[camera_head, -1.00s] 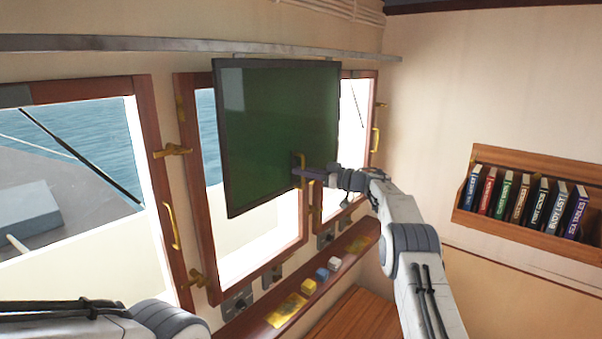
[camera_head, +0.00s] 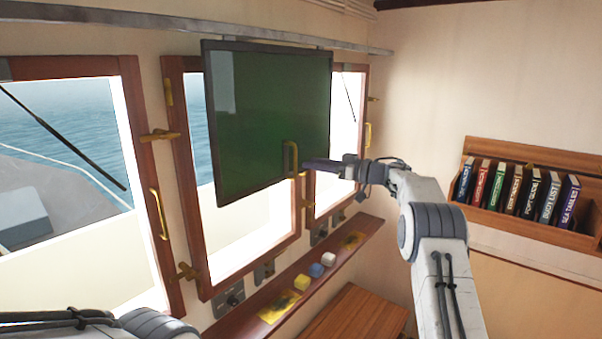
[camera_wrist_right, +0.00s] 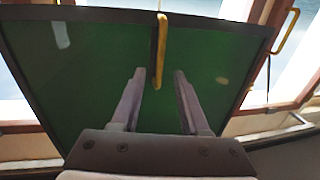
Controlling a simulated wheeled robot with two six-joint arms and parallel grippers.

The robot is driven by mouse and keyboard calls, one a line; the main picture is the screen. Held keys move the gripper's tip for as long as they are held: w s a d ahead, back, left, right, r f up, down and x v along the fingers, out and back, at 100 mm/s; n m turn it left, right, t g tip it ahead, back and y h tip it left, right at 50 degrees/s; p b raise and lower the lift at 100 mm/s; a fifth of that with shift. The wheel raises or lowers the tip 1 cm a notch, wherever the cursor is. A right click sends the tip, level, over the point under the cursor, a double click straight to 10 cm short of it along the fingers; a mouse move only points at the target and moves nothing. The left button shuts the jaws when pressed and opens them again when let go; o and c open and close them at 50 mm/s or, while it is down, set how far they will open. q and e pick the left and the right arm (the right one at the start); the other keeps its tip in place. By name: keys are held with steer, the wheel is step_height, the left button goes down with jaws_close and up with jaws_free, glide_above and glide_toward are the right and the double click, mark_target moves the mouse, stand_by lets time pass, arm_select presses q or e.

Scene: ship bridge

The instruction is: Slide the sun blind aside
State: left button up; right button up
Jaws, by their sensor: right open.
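The sun blind (camera_head: 262,125) is a dark green panel with a black frame. It hangs from a grey rail (camera_head: 180,22) in front of the middle window and part of the right one. A brass handle (camera_head: 290,159) stands upright near its lower right edge. My right gripper (camera_head: 307,166) is just right of the handle in the head view. In the right wrist view the blind (camera_wrist_right: 100,75) fills the middle, and the handle (camera_wrist_right: 160,50) stands beyond my open, empty fingers (camera_wrist_right: 158,75), roughly between them. The fingers appear apart from the handle. My left gripper is out of view.
A red-brown ledge (camera_head: 345,256) below the windows holds small blocks and yellow patches. Brass window handles and latches (camera_head: 160,135) stick out of the frames. A wooden book rack (camera_head: 530,190) is on the right wall. The rail runs clear both ways from the blind.

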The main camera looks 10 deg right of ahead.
steer(key=b+v, duration=0.1)
steer(key=v, duration=0.2)
steer(key=shift+s+d, duration=0.3)
steer(key=shift+a+r, duration=0.1)
